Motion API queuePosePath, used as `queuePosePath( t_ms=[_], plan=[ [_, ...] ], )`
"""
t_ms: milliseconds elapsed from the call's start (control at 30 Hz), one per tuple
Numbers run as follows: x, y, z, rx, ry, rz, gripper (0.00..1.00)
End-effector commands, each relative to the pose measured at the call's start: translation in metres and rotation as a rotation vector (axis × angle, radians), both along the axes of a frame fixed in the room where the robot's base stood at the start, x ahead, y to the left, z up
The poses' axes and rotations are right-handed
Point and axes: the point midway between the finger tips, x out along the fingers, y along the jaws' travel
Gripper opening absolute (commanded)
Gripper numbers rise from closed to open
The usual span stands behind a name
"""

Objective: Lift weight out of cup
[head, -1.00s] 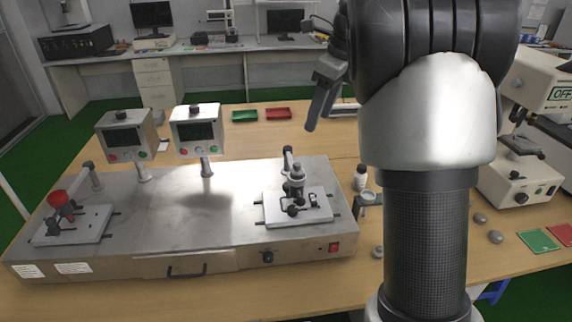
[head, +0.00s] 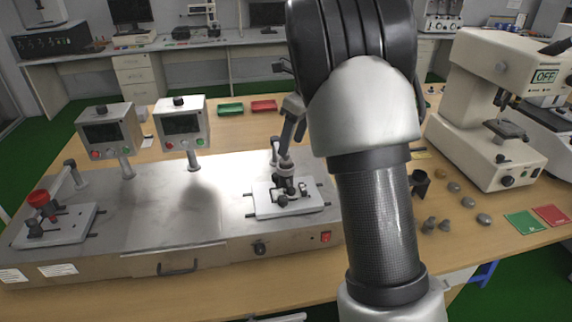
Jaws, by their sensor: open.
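My gripper (head: 288,142) reaches down from behind my arm. Its visible finger is just above or beside the top of the grey cylinder (head: 286,169) on the right-hand white fixture plate (head: 305,204). It appears open, but its other finger is hard to make out. I cannot tell whether it touches the cylinder. The cylinder may be the cup with the weight; its inside is not visible.
The metal test bench (head: 150,215) carries two display boxes (head: 108,128). Right of my arm are a dark cup-like object (head: 418,183), several grey weights (head: 467,202) and a white microscope-like machine (head: 485,105).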

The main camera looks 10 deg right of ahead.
Motion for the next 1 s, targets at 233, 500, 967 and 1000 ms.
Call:
queuePosePath(
  t_ms=[233, 500, 967, 1000],
  plan=[
    [0.001, 0.012, -0.028, 0.0, 0.003, 0.002, 0.51],
    [0.006, 0.016, -0.049, 0.0, 0.0, -0.001, 0.51],
    [0.006, 0.016, -0.047, 0.0, -0.001, 0.0, 0.0],
    [0.006, 0.016, -0.047, 0.0, -0.001, 0.0, 0.0]
  ],
)
